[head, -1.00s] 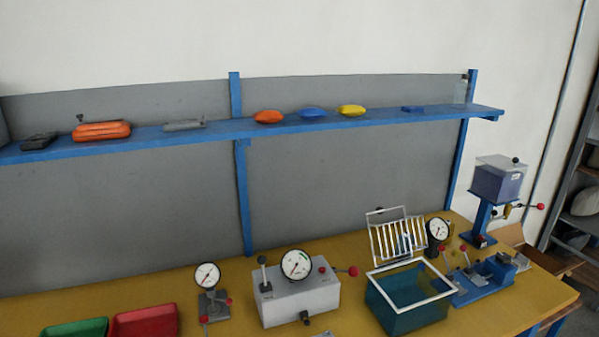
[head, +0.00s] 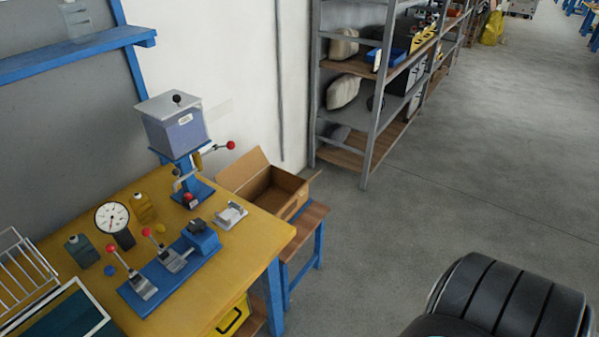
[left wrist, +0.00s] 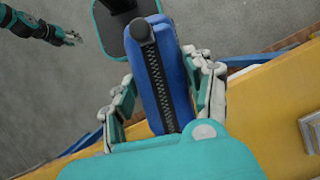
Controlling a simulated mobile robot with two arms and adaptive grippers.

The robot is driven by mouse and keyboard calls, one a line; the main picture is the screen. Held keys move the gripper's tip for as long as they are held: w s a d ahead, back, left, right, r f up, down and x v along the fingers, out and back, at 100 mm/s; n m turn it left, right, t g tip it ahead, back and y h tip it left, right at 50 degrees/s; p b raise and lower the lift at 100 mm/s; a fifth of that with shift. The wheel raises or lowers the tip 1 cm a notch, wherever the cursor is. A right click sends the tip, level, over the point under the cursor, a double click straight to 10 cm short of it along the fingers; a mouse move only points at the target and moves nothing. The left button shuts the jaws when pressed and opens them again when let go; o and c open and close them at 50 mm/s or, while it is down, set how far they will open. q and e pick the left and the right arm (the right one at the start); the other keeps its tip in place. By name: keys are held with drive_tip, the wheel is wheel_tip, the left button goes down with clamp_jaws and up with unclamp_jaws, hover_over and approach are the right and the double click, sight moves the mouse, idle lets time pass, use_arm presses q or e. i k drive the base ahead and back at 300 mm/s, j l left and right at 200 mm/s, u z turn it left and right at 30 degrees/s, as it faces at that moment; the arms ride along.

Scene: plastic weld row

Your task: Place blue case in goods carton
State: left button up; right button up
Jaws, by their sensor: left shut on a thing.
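The blue case (left wrist: 181,88), with a dark zipper along its side, is between the fingers of my left gripper (left wrist: 166,74) in the left wrist view. The gripper is shut on it, above the floor beside the yellow table edge. The goods carton (head: 292,186) is an open brown cardboard box with raised flaps in the head view. It stands on a low wooden stand just beyond the table's right end; its inside looks empty where visible. My right gripper (left wrist: 71,39) shows small at the upper left of the left wrist view, its jaw state unclear. Neither gripper shows in the head view.
The yellow table (head: 262,236) holds a blue lever fixture (head: 165,277), a round gauge (head: 112,217) and a hopper press (head: 175,128) close to the carton. A metal shelving rack (head: 377,95) stands behind. The floor right of the carton is clear.

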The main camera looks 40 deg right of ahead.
sight(275, 207)
drive_tip(key=i+l, duration=0.1)
drive_tip(key=l, duration=0.3)
drive_tip(key=l+z, duration=0.1)
drive_tip(key=l, duration=0.3)
drive_tip(key=i+l, duration=0.15)
drive_tip(key=l, duration=0.25)
drive_tip(key=i+l+z, duration=0.1)
drive_tip(key=l, duration=0.3)
drive_tip(key=i+l, duration=0.1)
drive_tip(key=l, duration=0.3)
drive_tip(key=i+l+z, duration=0.1)
drive_tip(key=l, duration=0.3)
drive_tip(key=i+l, duration=0.1)
drive_tip(key=l, duration=0.3)
drive_tip(key=i+l, duration=0.3)
drive_tip(key=i+l+z, duration=0.15)
drive_tip(key=i, duration=0.35)
drive_tip(key=i+l, duration=0.35)
drive_tip(key=i+z, duration=0.05)
